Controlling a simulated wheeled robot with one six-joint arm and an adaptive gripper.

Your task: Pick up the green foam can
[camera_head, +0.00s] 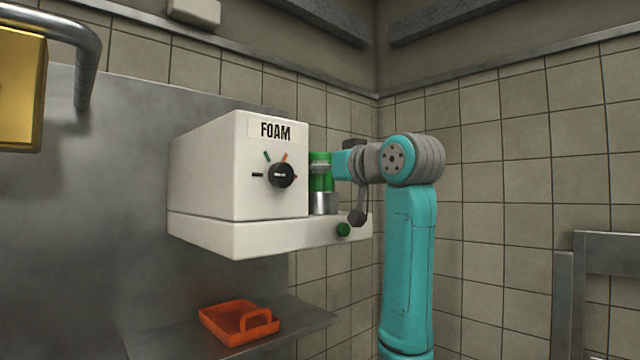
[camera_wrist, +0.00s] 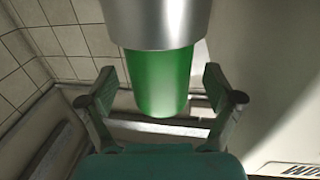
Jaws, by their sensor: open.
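The green foam can (camera_head: 320,184) stands upright at the right side of the white foam machine, above a silver cylindrical part (camera_head: 323,203) on the machine's ledge. My gripper (camera_head: 322,168) reaches in level from the right at the can's height, and a grey finger appears to cross in front of it. In the wrist view, the can (camera_wrist: 158,80) lies between the two spread fingers of my open gripper (camera_wrist: 160,88). Gaps show on both sides of the can. The silver part (camera_wrist: 158,22) shows at the top there.
The foam machine (camera_head: 215,180) has a black dial (camera_head: 282,175) and a green button (camera_head: 343,230). An orange tray (camera_head: 238,322) sits on a metal shelf (camera_head: 170,345) below it. A tiled wall (camera_head: 520,180) stands behind. A metal frame (camera_head: 610,240) is at the right edge.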

